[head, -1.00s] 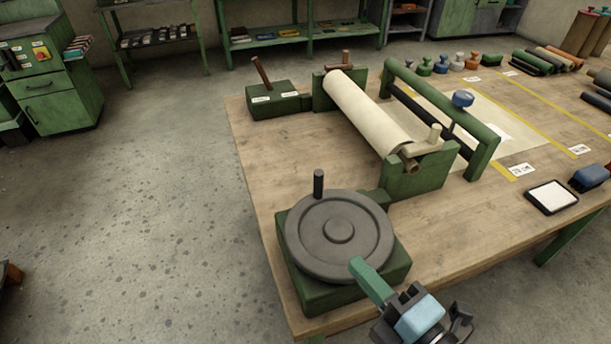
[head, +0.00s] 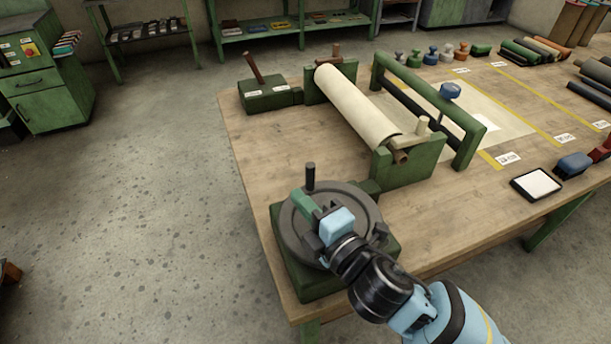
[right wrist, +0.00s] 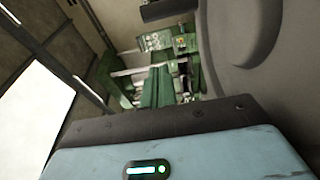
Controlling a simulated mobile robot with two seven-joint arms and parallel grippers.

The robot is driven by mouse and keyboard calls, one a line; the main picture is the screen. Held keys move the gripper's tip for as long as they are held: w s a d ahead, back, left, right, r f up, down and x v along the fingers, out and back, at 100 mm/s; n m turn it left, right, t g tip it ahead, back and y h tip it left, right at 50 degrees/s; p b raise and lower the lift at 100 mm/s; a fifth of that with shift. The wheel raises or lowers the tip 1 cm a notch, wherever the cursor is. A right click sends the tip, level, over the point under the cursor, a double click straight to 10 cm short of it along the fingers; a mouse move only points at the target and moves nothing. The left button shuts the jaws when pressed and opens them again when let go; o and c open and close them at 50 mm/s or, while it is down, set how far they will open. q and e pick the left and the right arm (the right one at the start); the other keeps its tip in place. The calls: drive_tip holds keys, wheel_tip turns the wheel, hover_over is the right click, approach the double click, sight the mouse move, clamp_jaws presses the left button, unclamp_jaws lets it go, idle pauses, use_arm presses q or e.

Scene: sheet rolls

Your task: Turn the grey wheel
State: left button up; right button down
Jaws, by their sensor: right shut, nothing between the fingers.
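The grey wheel (head: 350,200) lies flat on a green block (head: 295,275) at the table's near left corner. Its dark upright crank handle (head: 310,178) stands at the far rim. My right gripper (head: 300,199) is shut and empty, its green fingers over the wheel's far left part, close to the handle. I cannot tell whether they touch it. My right arm hides the wheel's near right part. In the right wrist view, the green fingers (right wrist: 160,88) are together, with the wheel's grey face (right wrist: 240,45) on the right. My left gripper is not in view.
A cream roll (head: 355,105) sits in a green stand beyond the wheel, beside a green frame (head: 428,88) with a blue knob. A small green block with a lever (head: 265,95) stands at the far left edge. A white pad (head: 537,184) lies on the right.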

sight(309, 171)
drive_tip(key=x, duration=0.6)
drive_tip(key=shift+s, duration=0.1)
drive_tip(key=d, duration=0.2)
drive_tip(key=shift+w+d, duration=0.5)
drive_tip(key=shift+d, duration=0.45)
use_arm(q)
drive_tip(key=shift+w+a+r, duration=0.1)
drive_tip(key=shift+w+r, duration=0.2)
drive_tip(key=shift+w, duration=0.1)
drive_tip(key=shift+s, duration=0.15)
use_arm(e)
drive_tip(key=shift+w+d+m+t+h+p, duration=0.2)
drive_tip(key=shift+d+m+t+h+p, duration=0.25)
drive_tip(key=shift+h, duration=0.25)
drive_tip(key=shift+w+d, duration=0.1)
drive_tip(key=shift+d, duration=0.1)
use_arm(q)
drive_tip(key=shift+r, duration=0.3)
